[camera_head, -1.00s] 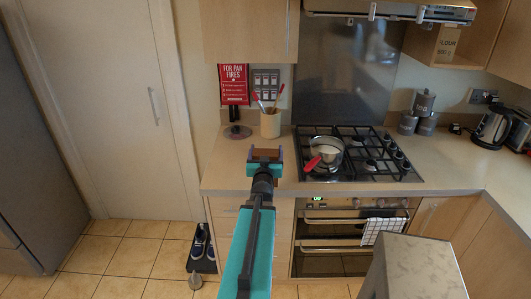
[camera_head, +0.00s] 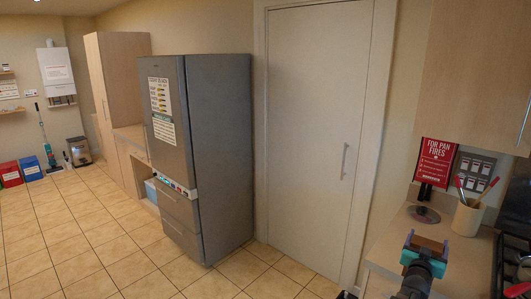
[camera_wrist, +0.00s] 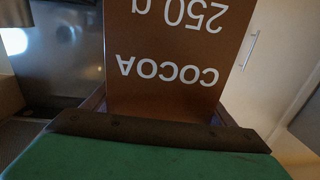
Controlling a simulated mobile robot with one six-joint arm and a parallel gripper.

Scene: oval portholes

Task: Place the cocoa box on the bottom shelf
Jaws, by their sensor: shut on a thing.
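The cocoa box (camera_wrist: 165,70) is brown with white lettering that reads upside down in the wrist view. It sits between the jaws of my gripper (camera_wrist: 160,125), which is shut on it. In the head view my gripper (camera_head: 426,247) is at the lower right, above the worktop, with the brown box showing at its tip. The lower part of the box is hidden by the gripper. I cannot pick out the bottom shelf; small wall shelves (camera_head: 8,85) show at the far left.
A grey fridge (camera_head: 215,150) stands left of a closed white door (camera_head: 315,130). A utensil pot (camera_head: 467,217) stands on the worktop (camera_head: 400,235) near the gripper. Red (camera_head: 10,174) and blue (camera_head: 31,168) bins are far left. The tiled floor (camera_head: 70,235) is open at left.

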